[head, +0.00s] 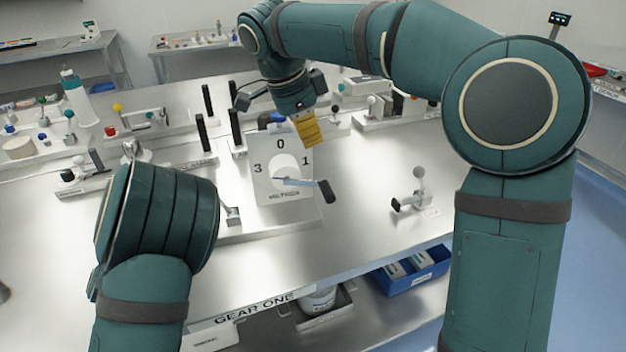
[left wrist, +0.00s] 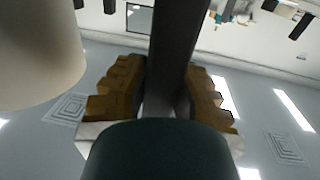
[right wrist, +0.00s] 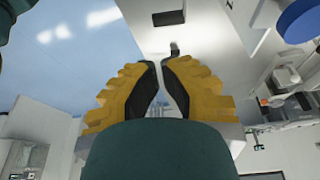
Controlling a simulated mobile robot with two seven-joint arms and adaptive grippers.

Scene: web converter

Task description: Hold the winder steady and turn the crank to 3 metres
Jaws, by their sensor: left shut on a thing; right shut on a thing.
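The winder (head: 266,188) is a white upright plate on the bench, marked 0, 1 and 3, with lettering along its bottom. Its crank arm (head: 295,181) points right, towards the side of the 1, and ends in a black handle (head: 325,191). My right gripper (head: 309,131) is at the plate's upper right corner, above the handle. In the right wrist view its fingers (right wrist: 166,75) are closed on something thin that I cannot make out. My left gripper is hidden behind my left forearm in the head view. The left wrist view shows its fingers (left wrist: 168,88) shut on a dark bar (left wrist: 172,45).
Black posts (head: 236,127) stand behind the winder. A small lever fixture (head: 409,203) stands to its right. A white-and-teal bottle (head: 76,97) stands at the back left. A blue bin (head: 412,272) sits below the bench.

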